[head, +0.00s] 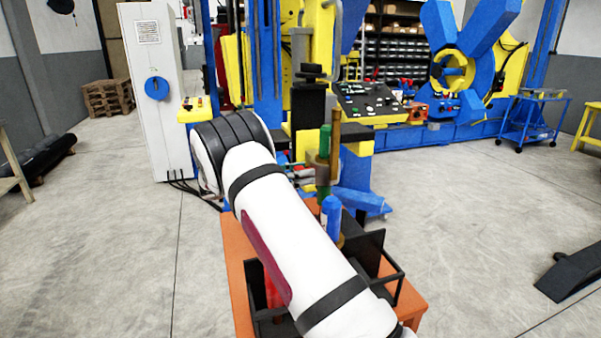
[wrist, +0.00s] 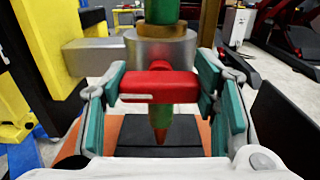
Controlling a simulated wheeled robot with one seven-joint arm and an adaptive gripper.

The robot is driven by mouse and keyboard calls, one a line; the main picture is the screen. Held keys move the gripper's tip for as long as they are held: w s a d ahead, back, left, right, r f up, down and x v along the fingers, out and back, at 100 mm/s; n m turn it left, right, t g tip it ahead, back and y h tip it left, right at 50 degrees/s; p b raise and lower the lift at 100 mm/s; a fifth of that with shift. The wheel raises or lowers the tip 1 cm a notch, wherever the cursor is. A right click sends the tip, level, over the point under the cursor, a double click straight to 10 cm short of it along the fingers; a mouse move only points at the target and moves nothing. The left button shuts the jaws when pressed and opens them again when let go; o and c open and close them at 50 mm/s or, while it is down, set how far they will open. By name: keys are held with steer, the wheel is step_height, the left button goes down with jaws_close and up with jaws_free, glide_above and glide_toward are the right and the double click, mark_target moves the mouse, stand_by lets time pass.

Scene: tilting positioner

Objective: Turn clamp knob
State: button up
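The clamp knob (wrist: 160,86) is a red crossbar in the middle of the wrist view, lying level in front of a grey metal clamp body (wrist: 165,50). A green rod (wrist: 162,10) runs down through the clamp, with its tapered tip behind and below the knob. My gripper (wrist: 160,88) has one teal fingertip at each end of the crossbar. No clear gap shows at either end, and I cannot tell whether the fingers press on it. In the head view the green rod (head: 325,145) shows beyond my arm; my arm hides the knob and gripper there.
An orange-topped stand (head: 238,268) with black frame parts lies beneath my arm. A blue bottle-shaped thing (head: 331,217) stands close to my arm. A yellow-and-black column (wrist: 50,55) is close on the left in the wrist view. The floor at right is mostly clear.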

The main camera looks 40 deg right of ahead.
steer(key=shift+c, duration=0.7)
